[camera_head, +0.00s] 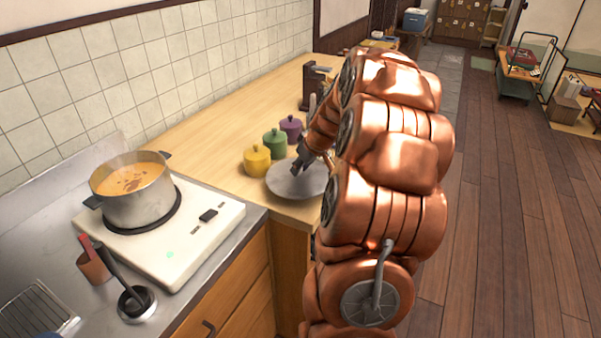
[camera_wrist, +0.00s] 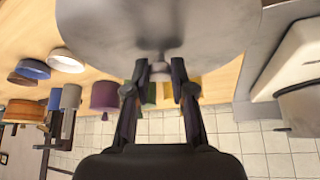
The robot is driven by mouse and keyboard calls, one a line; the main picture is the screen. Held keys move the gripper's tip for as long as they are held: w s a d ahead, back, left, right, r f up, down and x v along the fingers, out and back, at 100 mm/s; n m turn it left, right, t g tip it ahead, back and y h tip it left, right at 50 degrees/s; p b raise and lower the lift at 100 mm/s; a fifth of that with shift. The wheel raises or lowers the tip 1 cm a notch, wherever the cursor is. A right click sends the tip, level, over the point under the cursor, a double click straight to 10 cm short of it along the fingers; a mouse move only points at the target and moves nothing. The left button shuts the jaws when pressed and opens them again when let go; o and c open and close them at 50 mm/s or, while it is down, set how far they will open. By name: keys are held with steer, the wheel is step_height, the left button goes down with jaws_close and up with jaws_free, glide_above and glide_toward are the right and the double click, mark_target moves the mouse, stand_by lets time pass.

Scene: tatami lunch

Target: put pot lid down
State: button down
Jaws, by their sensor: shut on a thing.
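The grey round pot lid (camera_head: 284,186) is over the wooden counter, near its front edge and in front of the lidded jars. My gripper (camera_head: 300,166) is above the lid; in the wrist view the fingers (camera_wrist: 158,76) are shut on its knob, with the lid (camera_wrist: 160,30) spread out beyond them. The lid looks about level, but I cannot tell whether it touches the counter. My arm hides part of the lid's right side. The open steel pot (camera_head: 138,205) of orange soup steams on the white cooktop (camera_head: 212,240) at the left.
Yellow (camera_head: 257,161), green (camera_head: 274,145) and purple (camera_head: 292,129) jars stand close behind the lid. A dark wood-and-metal device (camera_head: 315,88) is farther back. A ladle (camera_head: 122,275) and a copper cup (camera_head: 94,266) are at the front left. The counter (camera_head: 215,120) left of the jars is clear.

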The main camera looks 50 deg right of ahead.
mark_target(301, 174)
steer(key=shift+w+d+f, duration=0.15)
steer(key=shift+w+d, duration=0.25)
steer(key=shift+f+p, duration=0.7)
steer(key=shift+f, duration=1)
steer(key=shift+f, duration=0.15)
steer(key=c, duration=1)
jaws_free()
